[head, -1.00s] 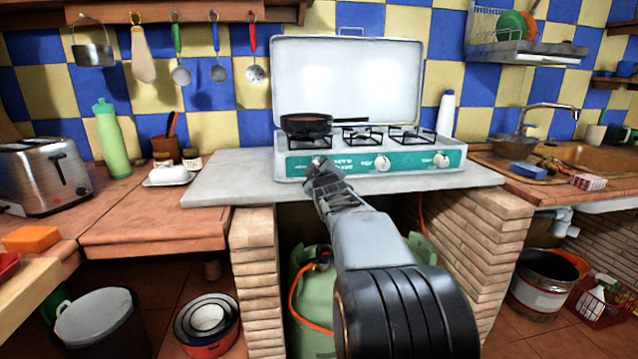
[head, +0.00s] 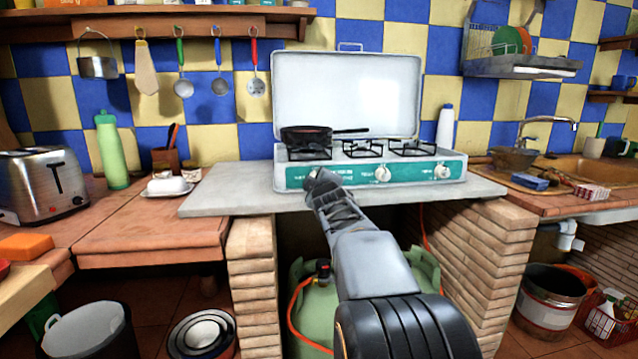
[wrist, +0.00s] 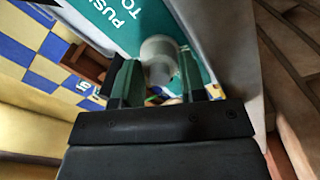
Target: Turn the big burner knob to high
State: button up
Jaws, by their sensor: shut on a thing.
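The stove (head: 374,172) stands on a grey slab, with a teal front panel and pale knobs. Its left knob (wrist: 160,58) sits between my gripper's two fingers in the wrist view, near the white panel lettering. My gripper (head: 317,177) reaches the left end of the panel and is shut on that knob; in the head view it hides most of it. The middle knob (head: 382,174) and right knob (head: 442,171) are clear of my gripper. The knob's turn angle cannot be made out.
A dark pan (head: 306,136) rests on the left burner, its handle pointing right. The raised white lid (head: 346,95) stands behind the burners. A green gas bottle (head: 318,320) is under the slab between brick pillars. The slab (head: 228,190) left of the stove is bare.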

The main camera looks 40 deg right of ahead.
jog(key=o, duration=0.9)
